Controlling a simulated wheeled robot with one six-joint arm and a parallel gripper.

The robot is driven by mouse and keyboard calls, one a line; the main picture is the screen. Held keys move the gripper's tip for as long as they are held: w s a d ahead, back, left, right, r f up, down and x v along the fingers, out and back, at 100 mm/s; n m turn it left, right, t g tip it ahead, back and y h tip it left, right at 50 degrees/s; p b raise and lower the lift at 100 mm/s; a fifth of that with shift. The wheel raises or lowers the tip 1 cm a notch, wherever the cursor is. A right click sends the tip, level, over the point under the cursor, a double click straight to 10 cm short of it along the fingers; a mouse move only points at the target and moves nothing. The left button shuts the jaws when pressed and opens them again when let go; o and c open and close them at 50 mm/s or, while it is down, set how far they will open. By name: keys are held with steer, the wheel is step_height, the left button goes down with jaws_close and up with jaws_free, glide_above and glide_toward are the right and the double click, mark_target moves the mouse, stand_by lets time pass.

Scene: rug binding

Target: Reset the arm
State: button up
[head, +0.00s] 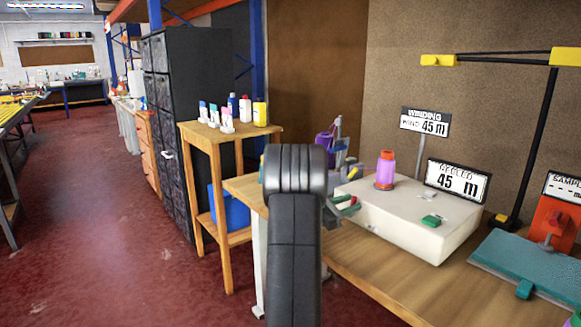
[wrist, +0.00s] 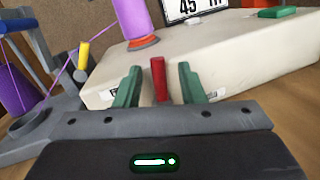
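My gripper (wrist: 160,72) shows in the wrist view with its two green fingers apart. A red peg-like piece (wrist: 158,80) stands between the fingers, with a gap on each side; I cannot tell what it belongs to. In the head view my gripper (head: 346,204) is partly hidden behind my dark arm, just left of the white box-shaped machine (head: 440,246) and above the wooden bench (head: 375,268). My arm fills the lower middle of the head view.
A purple spool (head: 386,170) stands on the machine, with a "45 m" display (head: 458,181) behind it. A grey winder with purple thread (wrist: 60,125) is at the left in the wrist view. A wooden stand (head: 205,131) holds bottles. Red floor at left is clear.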

steer(key=shift+s, duration=0.1)
stand_by(0.6)
steer(key=shift+a+r+n+p, duration=0.1)
steer(key=shift+a+n+p, duration=0.2)
steer(key=shift+p, duration=0.15)
steer(key=v, duration=0.6)
steer(key=p+v, duration=0.1)
steer(key=v, duration=0.6)
steer(key=shift+a+f, duration=0.25)
steer(key=b+x, duration=0.1)
steer(key=x, duration=1.3)
steer(key=shift+d, duration=0.15)
steer(key=shift+s+f+m+b, duration=0.1)
steer(key=shift+s+m+b, duration=0.05)
steer(key=shift+m+b, duration=0.45)
steer(key=shift+s+m, duration=0.2)
steer(key=shift+m, duration=0.3)
steer(key=shift+s+r, duration=0.1)
steer(key=shift+r, duration=0.1)
